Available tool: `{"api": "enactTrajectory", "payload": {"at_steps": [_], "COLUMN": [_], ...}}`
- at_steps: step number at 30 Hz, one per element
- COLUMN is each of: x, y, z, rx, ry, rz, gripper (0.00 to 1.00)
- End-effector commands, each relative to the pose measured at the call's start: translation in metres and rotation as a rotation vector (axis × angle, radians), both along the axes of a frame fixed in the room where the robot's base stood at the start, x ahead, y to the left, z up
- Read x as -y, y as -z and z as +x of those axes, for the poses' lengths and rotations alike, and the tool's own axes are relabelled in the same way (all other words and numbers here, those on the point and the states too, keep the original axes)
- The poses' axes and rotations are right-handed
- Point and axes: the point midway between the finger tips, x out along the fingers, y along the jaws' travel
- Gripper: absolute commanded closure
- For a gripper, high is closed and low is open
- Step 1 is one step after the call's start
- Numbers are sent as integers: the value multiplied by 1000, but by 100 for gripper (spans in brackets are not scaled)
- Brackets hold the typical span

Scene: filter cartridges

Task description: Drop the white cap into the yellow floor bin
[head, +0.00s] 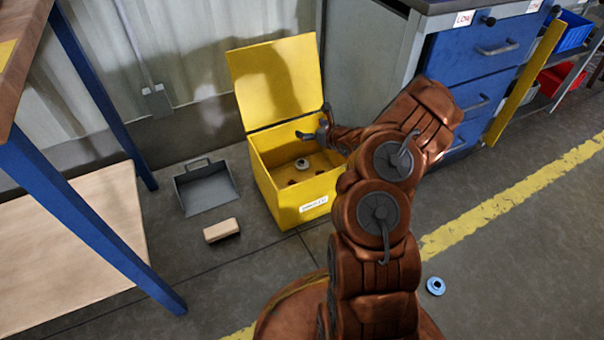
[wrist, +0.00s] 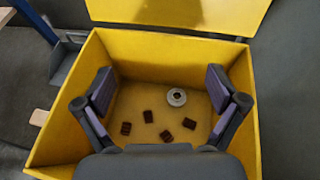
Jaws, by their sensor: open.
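The yellow floor bin (head: 291,207) stands on the floor with its lid raised at the back. It also fills most of the wrist view (wrist: 60,125). The white cap (head: 302,163) lies on the bin's bottom; in the wrist view the cap (wrist: 177,97) is a pale ring with a darker centre. My gripper (head: 318,132) is over the bin's opening. In the wrist view my gripper (wrist: 161,92) has its two fingers wide apart with nothing between them. The cap lies below, apart from the fingers.
Several small dark brown blocks (wrist: 148,117) lie in the bin. A grey dustpan (head: 207,187) and a tan block (head: 221,230) are on the floor left of it. A blue ring-shaped part (head: 436,286) lies at right. A blue drawer cabinet (head: 470,60) stands behind at right.

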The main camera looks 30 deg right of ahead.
Motion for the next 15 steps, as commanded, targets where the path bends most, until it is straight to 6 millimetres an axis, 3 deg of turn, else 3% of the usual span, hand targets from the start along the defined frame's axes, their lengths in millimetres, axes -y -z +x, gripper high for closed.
{"api": "enactTrajectory", "payload": {"at_steps": [15], "x": [11], "y": [-34], "z": [-77], "rx": [6], "ry": [4], "rz": [1], "gripper": [5]}}
